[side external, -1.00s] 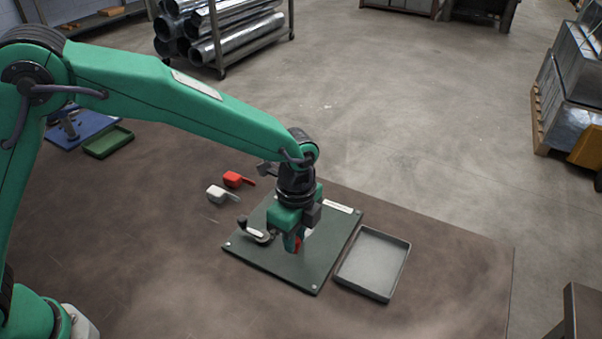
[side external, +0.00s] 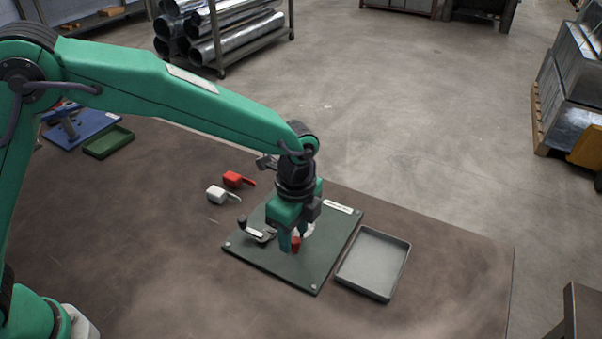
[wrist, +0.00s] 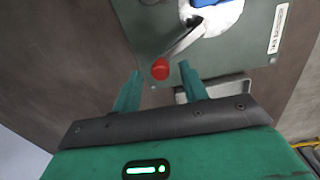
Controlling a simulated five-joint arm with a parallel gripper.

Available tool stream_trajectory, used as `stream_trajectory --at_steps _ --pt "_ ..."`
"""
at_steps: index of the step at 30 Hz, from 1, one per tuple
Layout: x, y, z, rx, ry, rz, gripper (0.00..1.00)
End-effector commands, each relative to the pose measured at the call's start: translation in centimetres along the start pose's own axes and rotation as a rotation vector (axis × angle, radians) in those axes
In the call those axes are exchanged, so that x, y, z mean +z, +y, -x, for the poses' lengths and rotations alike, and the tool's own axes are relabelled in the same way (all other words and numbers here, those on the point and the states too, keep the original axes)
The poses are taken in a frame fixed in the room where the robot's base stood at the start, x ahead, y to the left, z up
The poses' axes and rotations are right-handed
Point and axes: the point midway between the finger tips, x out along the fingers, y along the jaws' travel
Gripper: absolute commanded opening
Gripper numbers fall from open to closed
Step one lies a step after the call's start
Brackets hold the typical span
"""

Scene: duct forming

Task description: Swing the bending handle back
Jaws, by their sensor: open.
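The bending handle is a grey metal lever (wrist: 185,40) with a red knob (wrist: 160,69) on its end. The lever runs from a round light plate (wrist: 222,18) on the dark green board (side external: 330,262). My gripper (wrist: 160,67) is open, pointing down, with a green finger on either side of the red knob. The fingers look apart from the knob in the wrist view. In the side view the red knob (side external: 296,244) shows beside the fingertips, and my gripper hides most of the lever and plate.
A black-knobbed clamp (side external: 258,234) sits on the board's left part. A grey tray (side external: 345,285) lies right of the board. A red-handled piece (side external: 236,180) and a white one (side external: 220,194) lie behind it. A green tray (side external: 108,143) is far left. The front bench is clear.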

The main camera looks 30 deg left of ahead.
Motion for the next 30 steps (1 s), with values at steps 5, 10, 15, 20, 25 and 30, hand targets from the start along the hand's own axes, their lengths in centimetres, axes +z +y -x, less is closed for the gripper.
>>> stream_trajectory --at_steps 5,10,15,20,25,30 --pt "0.0 -0.1 2.3 -0.004 0.002 0.0 0.43" --pt "0.0 -0.1 4.5 -0.003 0.002 0.001 0.43" --pt "0.1 -0.1 6.0 -0.002 0.001 0.001 0.43" --pt "0.1 0.0 6.5 0.0 0.0 0.002 0.43" --pt "0.1 0.0 6.5 0.0 0.0 0.002 0.43" --pt "0.2 0.0 6.6 -0.001 0.001 0.005 0.43"
